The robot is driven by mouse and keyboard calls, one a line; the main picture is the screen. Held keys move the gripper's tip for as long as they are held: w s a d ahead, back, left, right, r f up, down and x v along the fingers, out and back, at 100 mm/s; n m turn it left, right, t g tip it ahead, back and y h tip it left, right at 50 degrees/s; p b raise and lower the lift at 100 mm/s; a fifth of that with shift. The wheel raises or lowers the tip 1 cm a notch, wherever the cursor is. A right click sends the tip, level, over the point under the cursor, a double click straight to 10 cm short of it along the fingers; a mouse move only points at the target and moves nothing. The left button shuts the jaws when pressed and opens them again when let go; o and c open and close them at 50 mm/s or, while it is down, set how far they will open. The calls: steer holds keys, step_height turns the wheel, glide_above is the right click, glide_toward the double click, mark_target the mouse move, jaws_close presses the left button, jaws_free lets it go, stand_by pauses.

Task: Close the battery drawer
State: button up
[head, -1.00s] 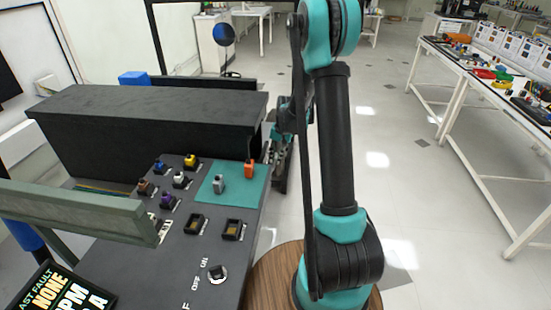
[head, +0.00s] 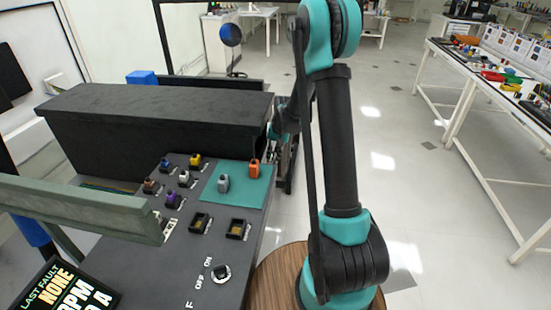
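I cannot make out the battery drawer for certain; no open drawer front shows clearly in the head view. A long black box (head: 150,120) stands on the dark chassis rig (head: 195,262) at the left, and its far right side is hidden. My arm reaches past the rig's right side. My gripper (head: 286,160) is low beside the black box's right end, small and partly hidden behind my arm and the box. I cannot see its fingers well enough to tell whether they are open or touching anything.
The rig's panel carries several coloured connectors, a teal mat (head: 236,186) with a grey plug (head: 223,184) and an orange plug (head: 254,169), and an on/off knob (head: 221,273). A green-grey bar (head: 80,205) crosses the left. Open floor (head: 400,200) lies to the right, before a white workbench (head: 470,75).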

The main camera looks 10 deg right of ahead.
steer(key=o, duration=0.3)
steer(key=shift+a, duration=0.2)
steer(key=r, duration=0.4)
steer(key=d+r, duration=0.1)
steer(key=r, duration=0.3)
steer(key=d+r, duration=0.1)
steer(key=r, duration=0.2)
steer(key=shift+s+d+r, duration=0.1)
steer(key=shift+s+r, duration=0.2)
steer(key=shift+r, duration=0.1)
steer(key=s+d+f+n+t, duration=0.1)
steer(key=s, duration=0.9)
steer(key=s+d+f+n+t+h, duration=0.1)
steer(key=s+d, duration=0.1)
steer(key=s, duration=0.8)
steer(key=s+d+f+n+t+h, duration=0.1)
steer(key=s+d, duration=0.1)
steer(key=s, duration=0.8)
steer(key=shift+s+f+n, duration=0.1)
steer(key=shift+f+n, duration=0.15)
steer(key=shift+n, duration=0.15)
